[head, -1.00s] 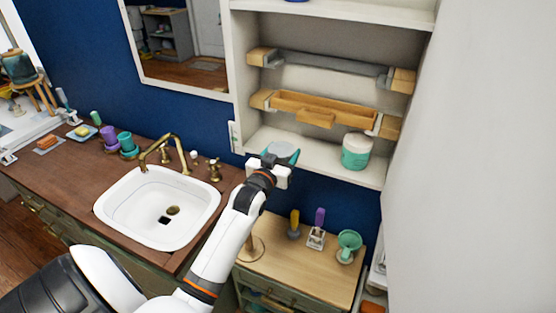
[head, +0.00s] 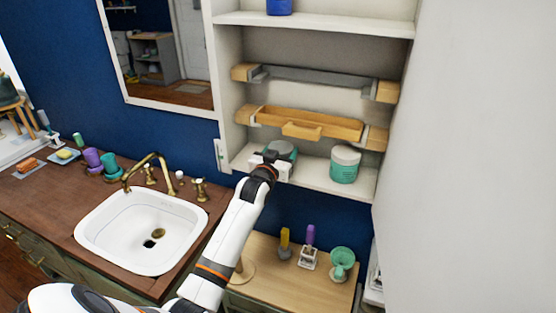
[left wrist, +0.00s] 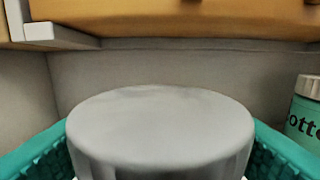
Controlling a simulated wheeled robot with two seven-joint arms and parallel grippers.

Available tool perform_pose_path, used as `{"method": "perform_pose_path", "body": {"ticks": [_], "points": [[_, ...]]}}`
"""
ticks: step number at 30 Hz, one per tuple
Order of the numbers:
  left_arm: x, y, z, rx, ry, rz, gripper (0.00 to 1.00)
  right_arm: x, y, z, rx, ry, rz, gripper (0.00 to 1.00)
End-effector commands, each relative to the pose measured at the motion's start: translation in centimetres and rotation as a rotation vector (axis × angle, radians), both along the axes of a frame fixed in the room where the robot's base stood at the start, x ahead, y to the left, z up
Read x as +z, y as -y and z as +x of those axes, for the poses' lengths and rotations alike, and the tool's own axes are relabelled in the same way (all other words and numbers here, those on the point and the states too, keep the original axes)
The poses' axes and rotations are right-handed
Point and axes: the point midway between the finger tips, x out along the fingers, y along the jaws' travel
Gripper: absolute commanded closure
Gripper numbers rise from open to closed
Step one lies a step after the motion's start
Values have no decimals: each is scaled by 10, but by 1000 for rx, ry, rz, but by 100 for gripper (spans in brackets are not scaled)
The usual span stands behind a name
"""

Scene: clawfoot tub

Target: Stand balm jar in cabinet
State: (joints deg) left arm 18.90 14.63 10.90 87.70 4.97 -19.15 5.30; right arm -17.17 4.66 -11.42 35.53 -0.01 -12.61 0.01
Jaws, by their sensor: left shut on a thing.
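The balm jar (head: 284,147) has a grey lid, and my left gripper (head: 272,158) is shut on it. They are at the left part of the cabinet's lowest shelf (head: 313,178). The jar looks upright. Its lower part is hidden, and I cannot tell whether it touches the shelf. The white cabinet (head: 224,75) is open at the front. My right gripper is not in view.
A teal cotton jar with a pale lid (head: 344,165) stands to the right on the same shelf, also in the left wrist view (left wrist: 303,115). The shelf between both jars is clear.

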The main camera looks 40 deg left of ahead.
Motion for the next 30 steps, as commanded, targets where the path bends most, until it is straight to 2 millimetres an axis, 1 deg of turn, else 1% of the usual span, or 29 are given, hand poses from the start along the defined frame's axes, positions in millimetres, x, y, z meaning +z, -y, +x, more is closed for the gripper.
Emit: {"method": "perform_pose_path", "body": {"ticks": [1, 6, 13, 18, 30], "points": [[-1, -1, 5, 0, 2, 0, 70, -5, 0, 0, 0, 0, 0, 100], [-2, -4, 20, 0, 3, 1, 70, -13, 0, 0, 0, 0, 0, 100], [-1, -9, 36, 1, 3, 2, 70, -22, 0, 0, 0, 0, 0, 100], [-7, -9, 36, 0, 0, 0, 70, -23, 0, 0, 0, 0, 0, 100], [-9, -9, 36, 0, 1, 0, 70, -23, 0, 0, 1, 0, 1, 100]]}}
